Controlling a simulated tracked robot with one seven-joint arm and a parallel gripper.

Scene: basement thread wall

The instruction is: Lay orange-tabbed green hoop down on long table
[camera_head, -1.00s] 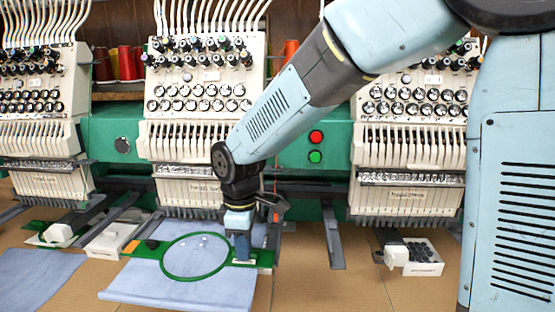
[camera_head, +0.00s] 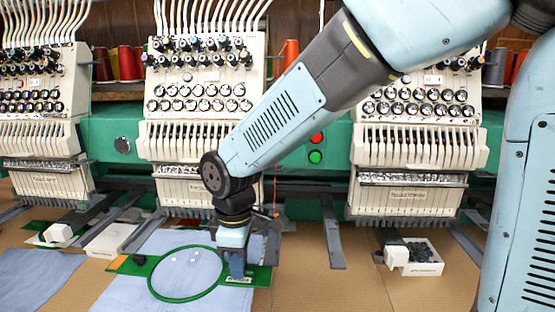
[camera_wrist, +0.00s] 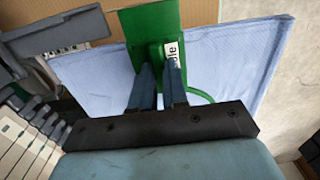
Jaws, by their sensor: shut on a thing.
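The green hoop (camera_head: 258,275) is a ring on a flat green bar, with an orange tab (camera_head: 117,262) at its left end. Pale blue cloth (camera_head: 120,294) spreads inside and around the ring. My gripper (camera_head: 236,276) points down and is shut on the bar at the right of the ring. In the wrist view, the fingers (camera_wrist: 158,95) grip the green bar (camera_wrist: 152,22) beside a white label. The long table (camera_head: 312,288) is the brown surface below. I cannot tell whether the hoop touches it or hovers just above. My fingers hide part of the bar.
Embroidery heads (camera_head: 205,110) stand along the back, with dark arms reaching forward. A white box of dark parts (camera_head: 422,262) sits at right. A blue cloth (camera_head: 35,278) and a white box (camera_head: 108,240) lie at left.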

